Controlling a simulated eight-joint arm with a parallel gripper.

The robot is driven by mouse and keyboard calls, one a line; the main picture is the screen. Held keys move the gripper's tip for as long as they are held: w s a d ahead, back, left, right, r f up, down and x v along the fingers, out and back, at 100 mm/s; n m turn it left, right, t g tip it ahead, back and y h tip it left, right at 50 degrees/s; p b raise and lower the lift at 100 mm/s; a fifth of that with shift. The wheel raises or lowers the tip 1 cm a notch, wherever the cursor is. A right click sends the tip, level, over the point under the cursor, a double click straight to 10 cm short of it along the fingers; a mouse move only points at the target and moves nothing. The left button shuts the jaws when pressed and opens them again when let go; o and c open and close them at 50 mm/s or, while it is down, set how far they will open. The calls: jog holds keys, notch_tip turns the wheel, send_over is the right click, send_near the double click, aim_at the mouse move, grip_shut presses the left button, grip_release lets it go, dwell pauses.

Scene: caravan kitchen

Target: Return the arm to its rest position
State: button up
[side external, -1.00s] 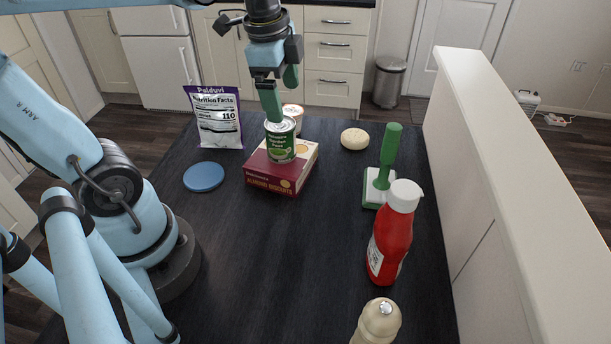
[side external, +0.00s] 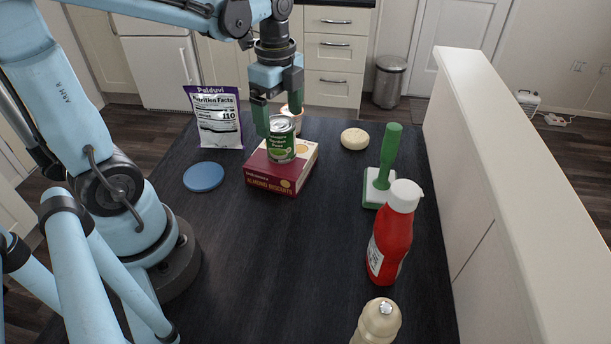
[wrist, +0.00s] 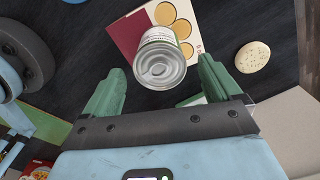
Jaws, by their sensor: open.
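My gripper (side external: 278,108) is open, with its two green fingers spread apart and pointing down over the far half of the table. A green-labelled can (side external: 281,140) stands upright on a dark red almond biscuit box (side external: 270,180). In the side view the left finger hangs beside the can's upper left. In the wrist view the can (wrist: 160,60) shows its metal lid just beyond the gap between the fingertips, with dark gaps on both sides. The fingers do not hold it. The box (wrist: 130,28) lies beyond it there.
Behind the box are a snack pouch (side external: 215,122) and a small tub (side external: 293,110), partly hidden. Around it are a blue disc (side external: 203,177), a round pale item (side external: 354,139) and a green-handled brush (side external: 388,160). A ketchup bottle (side external: 391,240) and pepper mill (side external: 378,322) stand nearer; a white partition (side external: 500,170) borders the right.

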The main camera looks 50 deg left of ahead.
aim_at(280, 123)
notch_tip(280, 123, down, 5)
jog(key=shift+r, duration=1.25)
jog(key=shift+r, duration=0.15)
